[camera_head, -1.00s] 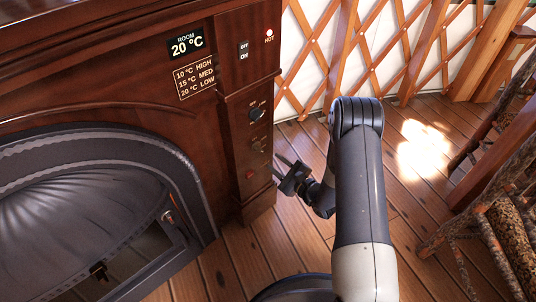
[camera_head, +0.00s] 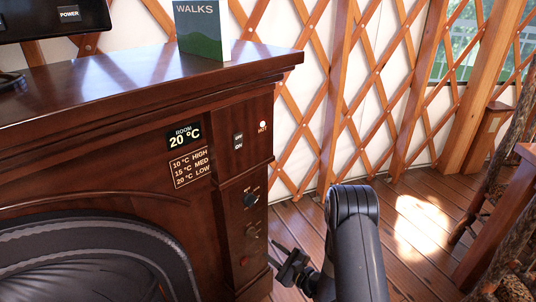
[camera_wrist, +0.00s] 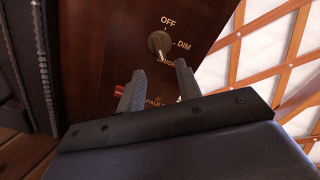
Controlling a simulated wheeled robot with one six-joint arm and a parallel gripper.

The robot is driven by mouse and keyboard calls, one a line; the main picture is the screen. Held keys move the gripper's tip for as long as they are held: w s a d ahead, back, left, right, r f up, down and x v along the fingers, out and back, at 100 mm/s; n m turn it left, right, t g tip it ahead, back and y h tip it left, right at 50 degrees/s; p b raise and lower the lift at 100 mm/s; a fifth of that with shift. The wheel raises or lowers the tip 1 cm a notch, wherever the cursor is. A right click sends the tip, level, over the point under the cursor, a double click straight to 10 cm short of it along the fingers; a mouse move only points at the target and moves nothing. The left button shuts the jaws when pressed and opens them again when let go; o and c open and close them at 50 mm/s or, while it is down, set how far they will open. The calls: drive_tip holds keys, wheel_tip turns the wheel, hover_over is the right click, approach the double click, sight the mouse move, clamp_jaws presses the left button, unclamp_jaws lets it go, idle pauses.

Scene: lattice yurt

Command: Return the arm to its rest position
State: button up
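My arm (camera_head: 360,245) reaches out at the lower right of the head view, bent at a dark joint. My gripper (camera_head: 277,254) is beside the lower right front of the wooden fireplace cabinet (camera_head: 100,150), near its column of controls. In the wrist view my gripper (camera_wrist: 160,74) has its two fingers spread, with nothing between them. The dimmer knob (camera_wrist: 158,42), marked OFF and DIM, is just beyond the fingertips. It also shows in the head view (camera_head: 250,200). A red button (camera_head: 244,261) is lower on the panel, left of my gripper.
A green book (camera_head: 202,35) stands on the cabinet top, with a dark device (camera_head: 55,18) at the left. The lattice wall (camera_head: 380,90) is behind. Wooden floor (camera_head: 410,240) is open right of my arm; a wooden frame with branches (camera_head: 505,225) stands at the far right.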

sight(256, 236)
drive_tip(key=b+x, duration=0.1)
drive_tip(key=x, duration=0.6)
drive_tip(key=shift+w+a, duration=0.15)
